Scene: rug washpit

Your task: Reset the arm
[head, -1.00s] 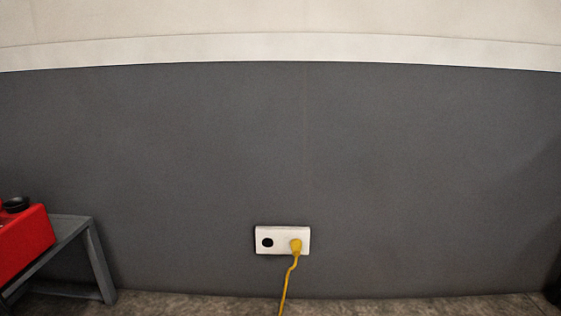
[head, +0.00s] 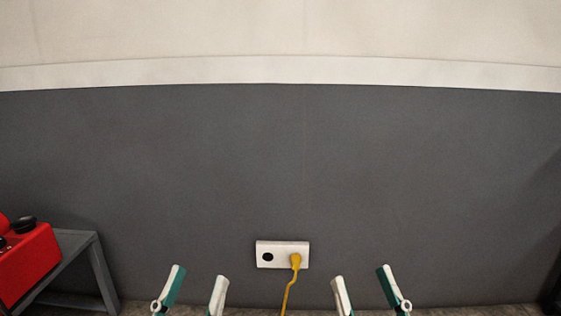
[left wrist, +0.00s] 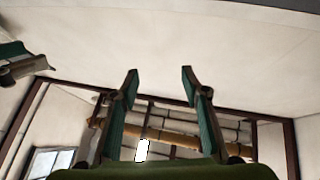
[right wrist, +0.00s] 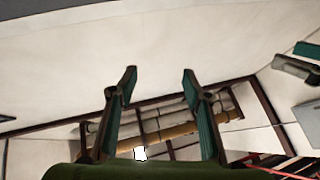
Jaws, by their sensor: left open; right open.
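My left gripper (head: 198,280) shows at the bottom of the head view, left of the yellow cord. Its two fingers point up and stand apart with nothing between them. My right gripper (head: 361,283) is at the bottom, right of the cord, also open and empty. In the left wrist view the left gripper's fingers (left wrist: 159,85) are spread with a pale surface beyond. In the right wrist view the right gripper's fingers (right wrist: 160,85) are spread the same way. Most of both arms is out of the head view.
A white wall outlet (head: 282,246) with a yellow plug (head: 296,260) and hanging cord is low on the grey wall (head: 280,160). A red machine (head: 28,262) sits on a grey stand (head: 80,240) at the left. The space before the wall between them looks clear.

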